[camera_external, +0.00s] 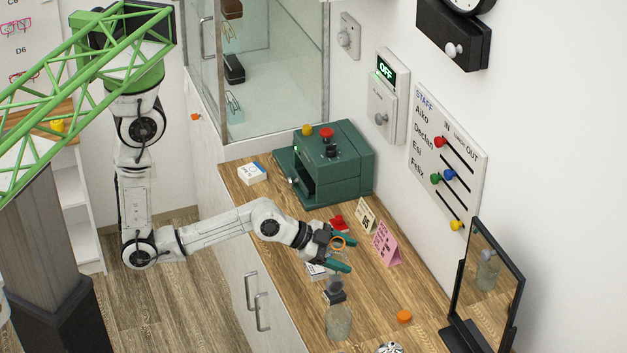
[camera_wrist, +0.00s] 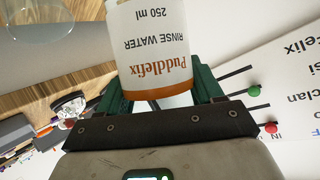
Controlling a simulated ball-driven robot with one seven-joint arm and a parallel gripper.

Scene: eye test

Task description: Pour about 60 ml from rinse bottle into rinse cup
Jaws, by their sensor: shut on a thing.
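My gripper (camera_external: 341,253) has its teal fingers closed around the rinse bottle (camera_wrist: 155,45). The bottle has a white label reading "Puddlefix RINSE WATER 250 ml" with an orange band. The label text is upside down in the wrist view, as is the staff board, so the bottle looks roughly upright. In the external view the fingers largely hide it; an orange ring shows between them. A clear glass cup (camera_external: 338,322), likely the rinse cup, stands on the counter below and apart from the gripper. It also shows in the wrist view (camera_wrist: 42,15). I cannot make out its liquid level.
An orange cap (camera_external: 404,317) lies on the wooden counter right of the cup. A black-framed mirror (camera_external: 487,285) stands at the right. A pink folded card (camera_external: 385,243) and a green machine (camera_external: 335,165) are behind the gripper. A small dark object (camera_external: 335,297) is near the cup.

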